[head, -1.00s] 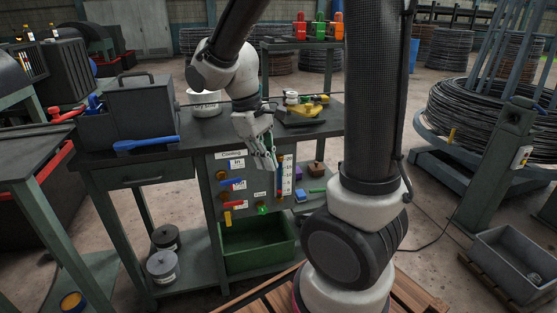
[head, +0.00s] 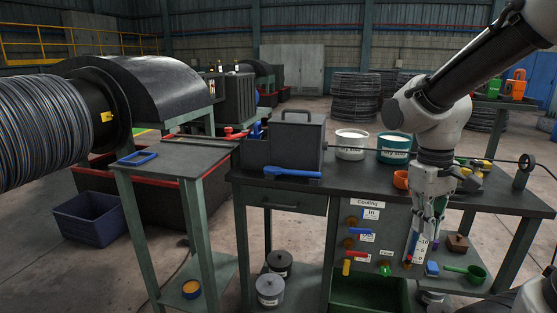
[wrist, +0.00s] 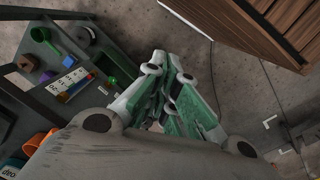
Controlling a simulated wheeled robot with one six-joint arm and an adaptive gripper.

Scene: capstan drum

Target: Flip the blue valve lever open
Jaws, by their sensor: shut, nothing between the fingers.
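The Cooling panel (head: 334,235) is on the front of the dark bench in the head view. A short blue lever (head: 361,231) is on its upper left, beside a brass valve body (head: 352,219) and under the In label. A red lever (head: 356,255) and a yellow lever (head: 347,267) are below. My gripper (head: 411,258) points down in front of the panel's right part, to the right of the blue lever and apart from it. The wrist view shows its green-padded fingers (wrist: 167,65) closed together and empty; the blue lever is not identifiable there.
A large blue handle (head: 292,173) lies by the grey box (head: 285,139) on the bench. A green knob (head: 385,269) is low on the panel. A green scoop (head: 470,272) lies on a shelf to the right. A green bin (head: 365,292) stands below the panel.

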